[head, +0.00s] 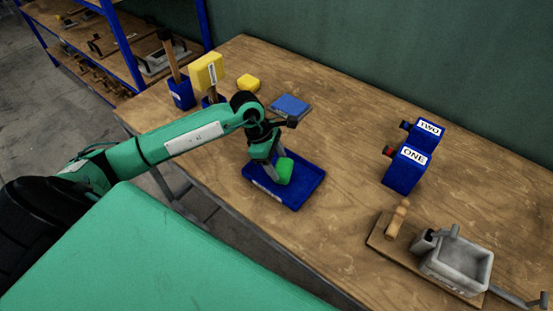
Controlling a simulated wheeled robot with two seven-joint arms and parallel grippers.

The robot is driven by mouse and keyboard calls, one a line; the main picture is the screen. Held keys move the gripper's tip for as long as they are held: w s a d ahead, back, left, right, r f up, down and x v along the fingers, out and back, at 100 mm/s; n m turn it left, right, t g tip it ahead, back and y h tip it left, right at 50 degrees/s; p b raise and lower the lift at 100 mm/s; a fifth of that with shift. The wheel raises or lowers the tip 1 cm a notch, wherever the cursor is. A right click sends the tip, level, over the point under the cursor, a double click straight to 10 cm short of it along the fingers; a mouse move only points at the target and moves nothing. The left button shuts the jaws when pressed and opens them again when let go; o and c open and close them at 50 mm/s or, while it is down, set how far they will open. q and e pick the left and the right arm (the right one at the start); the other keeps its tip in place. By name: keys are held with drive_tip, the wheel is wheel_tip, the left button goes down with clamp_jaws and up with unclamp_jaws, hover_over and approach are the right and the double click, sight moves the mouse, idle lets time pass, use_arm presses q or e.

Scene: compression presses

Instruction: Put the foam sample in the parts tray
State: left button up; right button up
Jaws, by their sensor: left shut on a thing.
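The foam sample looks to be a green block (284,172). It is over the blue parts tray (312,188), within its outline; I cannot tell whether it touches the tray floor. My left gripper (276,167) reaches in from the left, points down and is shut on the green block. Its fingers partly hide the block, and the wrist and block hide part of the tray. My right gripper is not in view.
A flat blue-topped piece (290,105) lies behind the tray, near a yellow block (249,83). Blue boxes labelled ONE (405,170) and TWO (424,135) stand to the right. A grey vise-like device (456,262) sits front right. Wood between tray and boxes is clear.

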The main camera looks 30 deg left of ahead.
use_arm(q)
drive_tip(key=shift+f, duration=0.1)
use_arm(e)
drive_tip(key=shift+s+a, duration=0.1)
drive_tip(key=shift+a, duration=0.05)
use_arm(q)
drive_tip(key=shift+f+b, duration=0.15)
drive_tip(key=shift+b, duration=0.15)
drive_tip(key=o, duration=0.9)
drive_tip(key=shift+o, duration=0.2)
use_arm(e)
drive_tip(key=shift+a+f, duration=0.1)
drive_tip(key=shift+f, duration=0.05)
use_arm(q)
drive_tip(key=shift+r, duration=0.2)
drive_tip(key=b+v, duration=0.3)
drive_tip(key=v, duration=0.9)
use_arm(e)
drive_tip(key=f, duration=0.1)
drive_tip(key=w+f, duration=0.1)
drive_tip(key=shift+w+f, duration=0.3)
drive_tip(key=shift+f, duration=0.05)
